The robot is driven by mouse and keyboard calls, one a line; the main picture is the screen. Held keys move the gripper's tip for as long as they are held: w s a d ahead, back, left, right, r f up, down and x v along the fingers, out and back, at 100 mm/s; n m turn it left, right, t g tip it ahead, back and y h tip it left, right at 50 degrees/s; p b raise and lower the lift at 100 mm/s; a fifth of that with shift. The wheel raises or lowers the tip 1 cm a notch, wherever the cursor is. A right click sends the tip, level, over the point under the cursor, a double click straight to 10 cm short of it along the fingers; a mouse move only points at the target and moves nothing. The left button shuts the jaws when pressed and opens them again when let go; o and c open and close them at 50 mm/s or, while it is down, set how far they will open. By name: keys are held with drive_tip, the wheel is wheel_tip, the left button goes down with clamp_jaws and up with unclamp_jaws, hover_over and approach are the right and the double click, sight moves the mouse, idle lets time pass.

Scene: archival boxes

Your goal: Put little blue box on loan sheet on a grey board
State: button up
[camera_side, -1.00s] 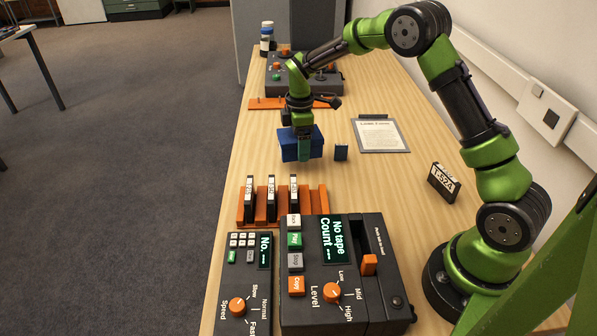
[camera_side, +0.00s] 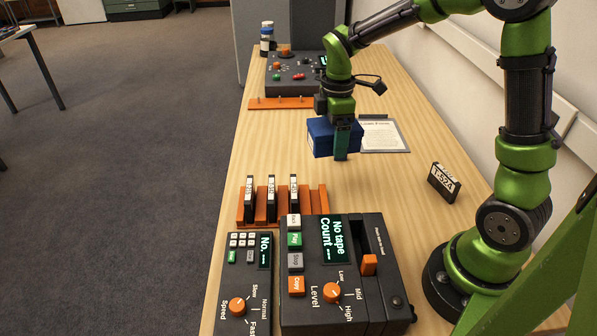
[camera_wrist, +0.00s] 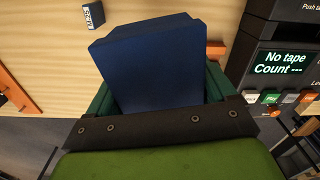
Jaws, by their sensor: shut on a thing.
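My gripper (camera_side: 341,142) is shut on a blue box (camera_side: 320,137), which it holds by its sides. The box also shows large between the green fingers in the wrist view (camera_wrist: 152,66). It seems to hang a little above the table. The loan sheet (camera_side: 382,136) lies on a grey board (camera_side: 405,148) to the right of the box. My gripper and the box hide the left part of sheet and board in the side view.
A tape machine (camera_side: 335,280) and a smaller control unit (camera_side: 243,290) stand at the front. Behind them is an orange rack (camera_side: 320,200) with upright tapes. A tape marked T-524 (camera_side: 443,183) stands at right. Another device (camera_side: 290,75) stands at the back.

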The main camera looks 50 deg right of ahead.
wheel_tip(320, 180, up, 4)
drive_tip(key=shift+f, duration=0.2)
drive_tip(key=w+d+m, duration=0.1)
drive_tip(key=w+d, duration=0.2)
drive_tip(key=d, duration=0.8)
drive_tip(key=m, duration=0.1)
hover_over(381, 139)
wheel_tip(381, 139, down, 11)
drive_tip(key=shift+f, duration=2.2)
drive_tip(key=shift+f, duration=0.2)
drive_tip(key=o, duration=1)
drive_tip(key=shift+c, duration=0.2)
